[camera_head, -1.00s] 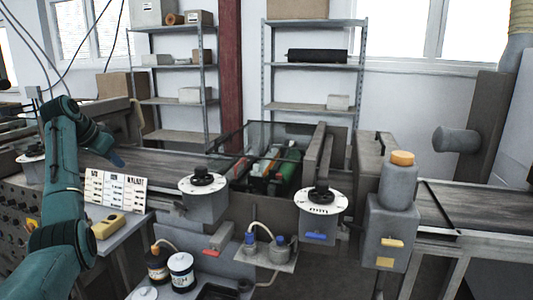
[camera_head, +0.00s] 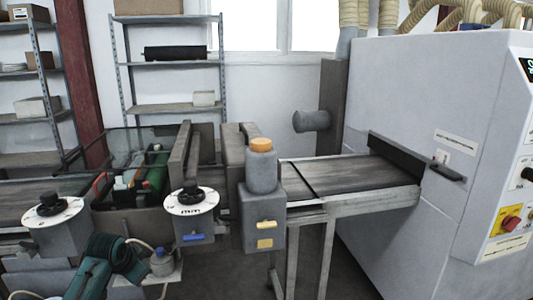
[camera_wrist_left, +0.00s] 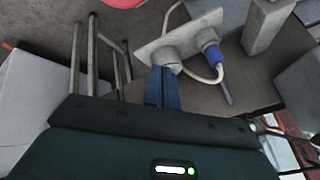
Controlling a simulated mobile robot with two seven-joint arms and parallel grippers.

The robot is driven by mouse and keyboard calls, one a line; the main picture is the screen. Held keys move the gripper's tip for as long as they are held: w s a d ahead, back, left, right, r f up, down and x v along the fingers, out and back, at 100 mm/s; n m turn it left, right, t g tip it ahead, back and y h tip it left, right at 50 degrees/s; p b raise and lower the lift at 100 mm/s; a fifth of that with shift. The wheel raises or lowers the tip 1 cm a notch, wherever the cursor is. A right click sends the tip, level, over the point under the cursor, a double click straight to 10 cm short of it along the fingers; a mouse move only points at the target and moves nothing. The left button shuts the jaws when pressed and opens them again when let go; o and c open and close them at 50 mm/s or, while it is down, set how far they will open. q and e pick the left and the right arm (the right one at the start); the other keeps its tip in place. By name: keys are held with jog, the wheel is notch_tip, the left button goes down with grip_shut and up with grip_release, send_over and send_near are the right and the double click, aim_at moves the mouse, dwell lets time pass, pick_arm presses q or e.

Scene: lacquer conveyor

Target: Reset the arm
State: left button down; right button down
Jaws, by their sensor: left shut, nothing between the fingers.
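My left arm (camera_head: 95,272) is teal and shows low at the left of the head view, in front of the conveyor machine. In the wrist view my left gripper (camera_wrist_left: 162,88) is shut, with its blue fingers together and nothing held. The fingers point toward a small metal bracket (camera_wrist_left: 152,50) carrying grey fittings, one with a blue collar (camera_wrist_left: 213,54). I cannot tell whether the fingertips touch the bracket. My right gripper is not in view.
The conveyor (camera_head: 335,178) runs right into a large white cabinet (camera_head: 400,105). Two white dials (camera_head: 192,201) (camera_head: 52,212) and a grey unit with an orange cap (camera_head: 262,145) stand along the front. Shelves (camera_head: 167,63) stand behind. Open floor shows at the lower middle.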

pick_arm(q)
jog(key=w+r+n+t+y, duration=0.1)
jog(key=w+r+n+t, duration=0.1)
jog(key=w+r+t, duration=0.4)
jog(key=w+r+n+t, duration=0.1)
jog(key=w+r+t, duration=0.25)
jog(key=r, duration=0.55)
jog(key=s+d+f+h, duration=0.1)
jog(key=s+d+f, duration=0.2)
jog(key=s+f, duration=0.3)
jog(key=s+d+f+h, duration=0.1)
jog(key=s+d+f, duration=0.2)
jog(key=f, duration=0.4)
jog(key=s+d+f+g+h, duration=0.1)
jog(key=s+d+f, duration=0.3)
jog(key=s, duration=0.6)
jog(key=s+d+f+g+h, duration=0.1)
jog(key=s+d+f, duration=0.4)
jog(key=s, duration=0.6)
jog(key=s+d+f+g+h, duration=0.1)
jog(key=s+d+f+g, duration=0.2)
jog(key=s, duration=0.8)
notch_tip(320, 180, down, 3)
jog(key=shift+d+r+g, duration=0.1)
jog(key=shift+d+g, duration=0.25)
jog(key=shift+d, duration=0.75)
